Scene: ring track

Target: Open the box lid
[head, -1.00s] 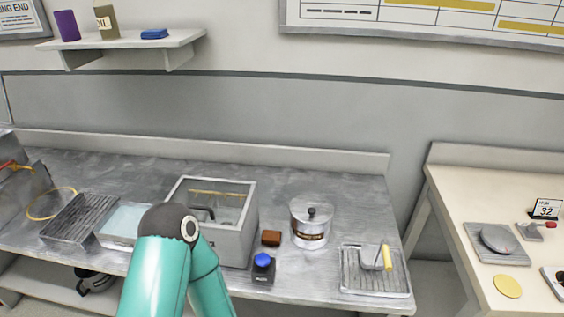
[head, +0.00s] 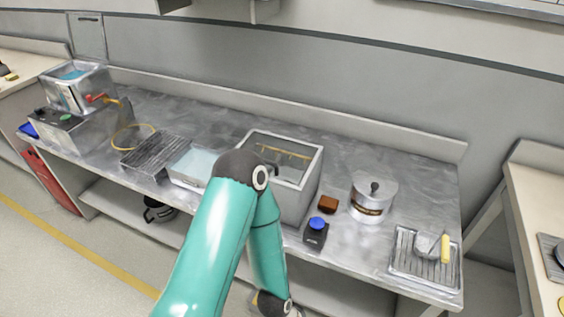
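A grey box (head: 301,197) with a light rim stands on the metal counter, near its middle, in the head view. Its top looks like a clear panel or an opening (head: 293,163), with a brass-coloured bar and a dark curved handle-like part showing. I cannot tell whether the lid is a separate closed pane. My teal arm rises from the bottom, bends in front of the box's left side and hides part of it, then runs down to a dark joint at the bottom edge. Neither of my grippers shows in the view.
Right of the box are a brown block (head: 328,204), a blue-button unit (head: 315,233), a lidded pot (head: 372,202) and a ridged tray (head: 403,266) with a yellow-handled tool. Left are a shallow basin (head: 193,166), a grooved rack (head: 150,158) and a machine (head: 72,132). The rear counter is clear.

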